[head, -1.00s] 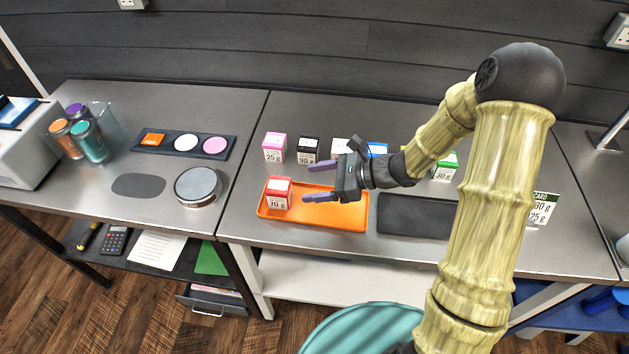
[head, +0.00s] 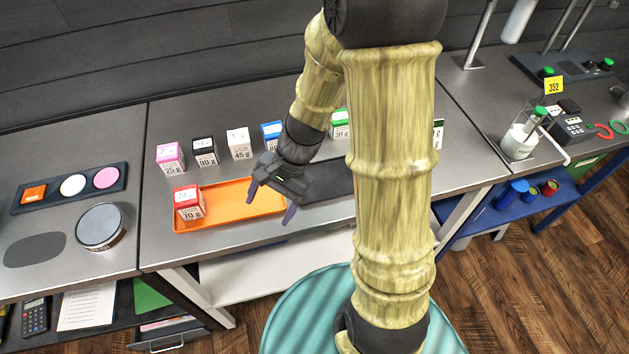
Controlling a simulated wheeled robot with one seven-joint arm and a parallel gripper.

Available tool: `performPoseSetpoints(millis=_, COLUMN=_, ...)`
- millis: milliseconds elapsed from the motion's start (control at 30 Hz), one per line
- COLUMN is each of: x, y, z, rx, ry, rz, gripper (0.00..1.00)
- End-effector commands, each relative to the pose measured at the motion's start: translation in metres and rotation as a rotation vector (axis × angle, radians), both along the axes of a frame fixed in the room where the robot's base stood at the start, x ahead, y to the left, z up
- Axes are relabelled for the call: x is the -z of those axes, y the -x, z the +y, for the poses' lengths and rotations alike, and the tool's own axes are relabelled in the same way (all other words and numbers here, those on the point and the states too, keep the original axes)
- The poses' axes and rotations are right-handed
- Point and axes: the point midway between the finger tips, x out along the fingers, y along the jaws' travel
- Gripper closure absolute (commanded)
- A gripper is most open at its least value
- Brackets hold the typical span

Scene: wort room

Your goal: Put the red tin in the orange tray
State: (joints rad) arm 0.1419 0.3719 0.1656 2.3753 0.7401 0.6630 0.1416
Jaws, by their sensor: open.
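The red tin (head: 189,204), a small box with a red top and a white label, stands upright in the left end of the orange tray (head: 240,203). My gripper (head: 271,203) is open and empty, with its fingers pointing down and apart over the right end of the tray. It is clear of the red tin, which is to its left.
A row of tins stands behind the tray: pink (head: 170,158), black (head: 204,152), white (head: 238,143), blue (head: 272,135) and green (head: 340,124). A dark tray (head: 325,181) lies to the right, partly hidden by my arm. A round grey-topped container (head: 101,227) is at left.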

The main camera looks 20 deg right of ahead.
Motion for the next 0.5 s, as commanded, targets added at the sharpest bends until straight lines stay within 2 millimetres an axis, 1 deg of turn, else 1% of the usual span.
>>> performPoseSetpoints(millis=33, x=-0.005, y=0.006, z=-0.013, rx=-0.080, ry=0.066, rz=-0.064, gripper=0.28)
performPoseSetpoints(millis=100, x=-0.011, y=0.012, z=-0.032, rx=-0.200, ry=0.159, rz=-0.153, gripper=0.28)
performPoseSetpoints(millis=200, x=-0.023, y=0.017, z=-0.057, rx=-0.370, ry=0.283, rz=-0.279, gripper=0.28)
performPoseSetpoints(millis=300, x=-0.037, y=0.019, z=-0.077, rx=-0.529, ry=0.393, rz=-0.398, gripper=0.28)
performPoseSetpoints(millis=400, x=-0.047, y=0.019, z=-0.089, rx=-0.647, ry=0.466, rz=-0.481, gripper=0.28)
performPoseSetpoints(millis=500, x=-0.052, y=0.019, z=-0.095, rx=-0.704, ry=0.500, rz=-0.521, gripper=0.28)
